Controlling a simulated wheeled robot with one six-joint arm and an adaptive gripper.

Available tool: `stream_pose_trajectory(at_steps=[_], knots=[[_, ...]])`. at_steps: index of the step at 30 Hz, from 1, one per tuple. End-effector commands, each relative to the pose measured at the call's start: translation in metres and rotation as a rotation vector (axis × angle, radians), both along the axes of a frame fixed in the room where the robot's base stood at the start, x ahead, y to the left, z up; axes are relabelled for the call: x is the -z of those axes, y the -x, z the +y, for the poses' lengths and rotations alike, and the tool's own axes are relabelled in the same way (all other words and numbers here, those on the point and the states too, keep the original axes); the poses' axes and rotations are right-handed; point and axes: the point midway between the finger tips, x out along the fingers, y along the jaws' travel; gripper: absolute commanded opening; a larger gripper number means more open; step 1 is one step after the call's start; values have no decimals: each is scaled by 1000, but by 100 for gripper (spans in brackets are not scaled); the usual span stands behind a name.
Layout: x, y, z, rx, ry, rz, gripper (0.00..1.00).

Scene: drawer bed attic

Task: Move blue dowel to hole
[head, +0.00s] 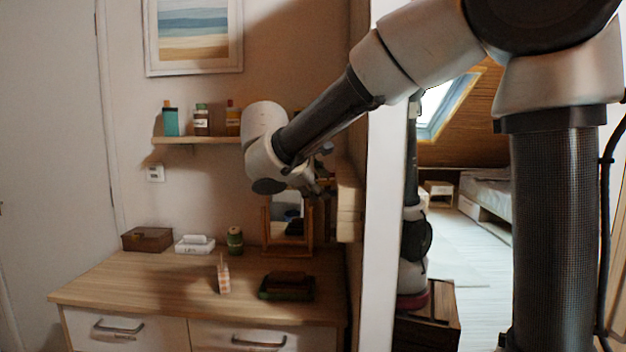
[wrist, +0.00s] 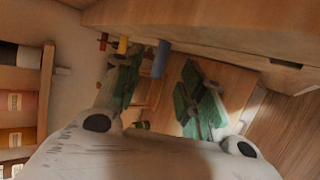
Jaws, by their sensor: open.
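The blue dowel (wrist: 162,58) sticks out from the edge of a wooden board (wrist: 200,25) in the wrist view. A yellow dowel (wrist: 123,45) and a red dowel (wrist: 103,41) stand in a row to its left. My gripper (wrist: 158,68) is open, with its green-padded fingers apart on the left and right of the blue dowel. I cannot tell whether either finger touches it. In the head view my gripper (head: 322,180) is beside wooden blocks (head: 348,205) at the right wall, and I cannot make out the blue dowel there. I cannot make out the hole clearly.
A dresser (head: 150,285) stands below, with a dark box (head: 147,239), a white box (head: 194,244), a green jar (head: 235,240), a dark tray (head: 286,292) and a standing mirror (head: 267,235). A wall shelf (head: 195,140) with bottles is left of my arm.

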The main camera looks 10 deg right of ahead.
Motion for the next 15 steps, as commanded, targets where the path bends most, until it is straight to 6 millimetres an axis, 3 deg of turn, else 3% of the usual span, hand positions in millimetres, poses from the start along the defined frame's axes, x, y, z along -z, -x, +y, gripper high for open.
stream_pose_trajectory(at_steps=[6, 15], knots=[[17, -19, -18, 3, 1, 1, 40], [22, -25, -22, 0, -1, 1, 40]])
